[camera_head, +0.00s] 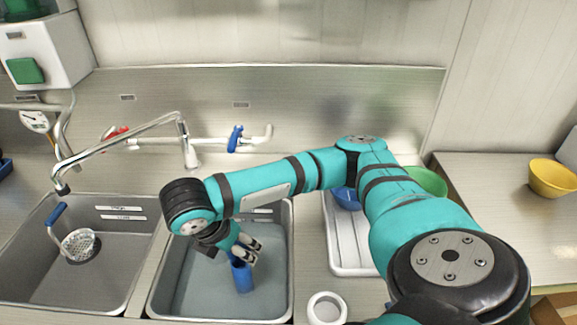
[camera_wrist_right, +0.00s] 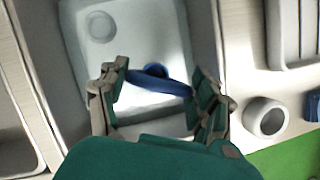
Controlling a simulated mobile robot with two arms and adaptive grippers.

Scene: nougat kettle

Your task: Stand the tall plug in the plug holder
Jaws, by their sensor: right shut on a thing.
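The tall plug (camera_head: 242,278) is a blue cylinder with a blue crossbar, inside the right-hand sink basin. My right gripper (camera_head: 245,250) reaches down into this basin and is shut on the plug's upper end. In the right wrist view the plug (camera_wrist_right: 156,71) shows between the fingers, its bar spanning from one finger to the other. Its lower end is hard to make out. The plug holder (camera_head: 327,296) appears to be the white round cup with an open top on the counter, right of the basin; it also shows in the right wrist view (camera_wrist_right: 249,118). My left gripper is out of view.
The right basin (camera_head: 168,285) has a raised rim around the plug. A faucet (camera_head: 118,132) arches over the left basin (camera_head: 35,275), where a strainer (camera_head: 80,242) with a blue handle sits. A white ribbed tray (camera_head: 345,245) with bowls lies behind the holder, partly under my arm.

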